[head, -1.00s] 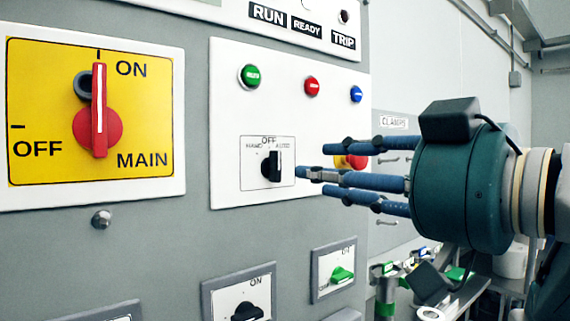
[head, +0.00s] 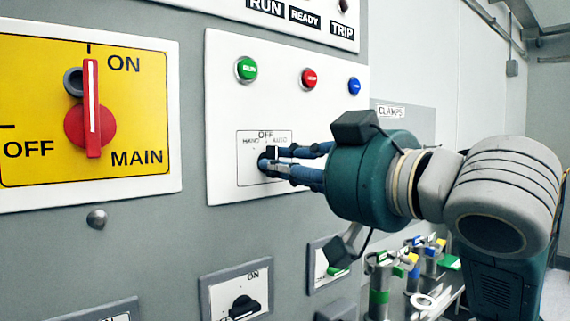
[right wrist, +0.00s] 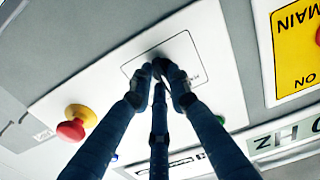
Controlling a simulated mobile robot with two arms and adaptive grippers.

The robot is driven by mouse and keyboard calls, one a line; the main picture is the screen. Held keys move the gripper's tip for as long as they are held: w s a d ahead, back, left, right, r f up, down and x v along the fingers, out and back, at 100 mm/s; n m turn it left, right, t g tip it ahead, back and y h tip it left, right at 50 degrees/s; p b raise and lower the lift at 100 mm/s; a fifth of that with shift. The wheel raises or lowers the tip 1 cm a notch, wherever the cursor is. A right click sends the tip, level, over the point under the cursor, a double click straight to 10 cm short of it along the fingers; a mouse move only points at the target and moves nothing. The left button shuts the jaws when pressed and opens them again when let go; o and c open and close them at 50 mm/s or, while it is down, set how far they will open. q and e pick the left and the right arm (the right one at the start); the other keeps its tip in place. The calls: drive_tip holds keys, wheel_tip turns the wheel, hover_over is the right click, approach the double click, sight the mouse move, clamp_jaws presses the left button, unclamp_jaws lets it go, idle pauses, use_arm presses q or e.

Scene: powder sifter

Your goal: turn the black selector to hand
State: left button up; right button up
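The black selector (head: 271,152) sits on the white plate under the HAND, OFF and AUTO labels. Only a little of it shows, because my fingers cover most of it. My right gripper (head: 267,166) is at the plate with its blue fingers drawn together around the selector. In the right wrist view the three fingertips (right wrist: 163,84) meet at the black selector (right wrist: 161,66). Which label the selector points to cannot be made out now. My left gripper is in neither view.
Green (head: 246,69), red (head: 309,79) and blue (head: 354,87) buttons are above the selector. A red main switch (head: 91,125) on a yellow plate is to the left. Another black selector (head: 244,307) is below. A red-yellow button (right wrist: 76,122) shows in the right wrist view.

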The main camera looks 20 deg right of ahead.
clamp_jaws()
drive_tip(key=shift+r+n+p, duration=0.2)
drive_tip(key=shift+n+p, duration=2.25)
drive_tip(key=shift+n, duration=1.95)
